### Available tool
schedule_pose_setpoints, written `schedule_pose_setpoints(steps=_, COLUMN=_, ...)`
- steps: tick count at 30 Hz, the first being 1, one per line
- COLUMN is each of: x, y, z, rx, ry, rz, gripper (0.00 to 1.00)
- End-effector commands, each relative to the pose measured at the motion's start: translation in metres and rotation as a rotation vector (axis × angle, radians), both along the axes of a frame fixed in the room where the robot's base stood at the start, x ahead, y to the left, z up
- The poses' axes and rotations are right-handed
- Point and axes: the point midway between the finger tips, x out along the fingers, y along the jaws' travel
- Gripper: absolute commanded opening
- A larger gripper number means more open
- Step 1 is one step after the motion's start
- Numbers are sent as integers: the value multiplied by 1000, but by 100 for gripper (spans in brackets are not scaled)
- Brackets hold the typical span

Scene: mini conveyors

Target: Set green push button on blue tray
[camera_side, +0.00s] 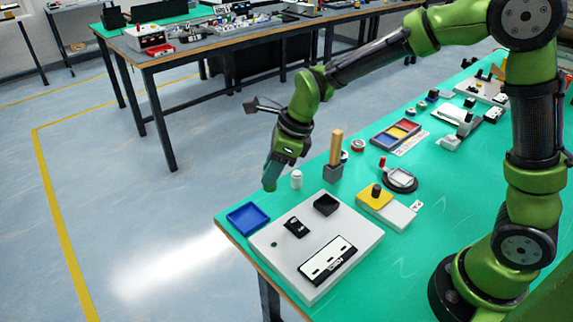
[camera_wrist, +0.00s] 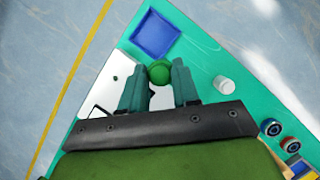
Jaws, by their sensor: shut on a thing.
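The green push button (camera_wrist: 158,73) is a round green piece seen between the fingertips of my gripper (camera_wrist: 158,76) in the wrist view. My gripper is shut on it. The blue tray (camera_side: 248,218) is a shallow square tray on the table by that corner, beside the white panel. It also shows in the wrist view (camera_wrist: 155,35), just beyond the fingertips, and looks empty.
A white panel (camera_side: 355,230) with black parts lies beside the tray. A wooden block in a grey holder (camera_side: 333,173) rises behind. The table edge is close to the tray.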

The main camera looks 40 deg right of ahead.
Motion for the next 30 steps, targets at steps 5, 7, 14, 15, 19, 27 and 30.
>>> schedule_pose_setpoints(steps=5, x=28, y=39, z=0, rx=2, ry=-2, rz=230, gripper=0)
schedule_pose_setpoints(steps=7, x=32, y=45, z=7, rx=1, ry=-4, rz=286, gripper=0)
schedule_pose_setpoints(steps=14, x=31, y=46, z=-8, rx=0, ry=4, rz=362, gripper=0)
schedule_pose_setpoints(steps=15, x=30, y=46, z=-16, rx=0, ry=4, rz=364, gripper=0)
schedule_pose_setpoints(steps=19, x=31, y=46, z=-39, rx=0, ry=4, rz=361, gripper=0)
schedule_pose_setpoints(steps=27, x=31, y=46, z=-70, rx=1, ry=3, rz=359, gripper=0)
schedule_pose_setpoints(steps=30, x=31, y=46, z=-83, rx=0, ry=2, rz=360, gripper=0)
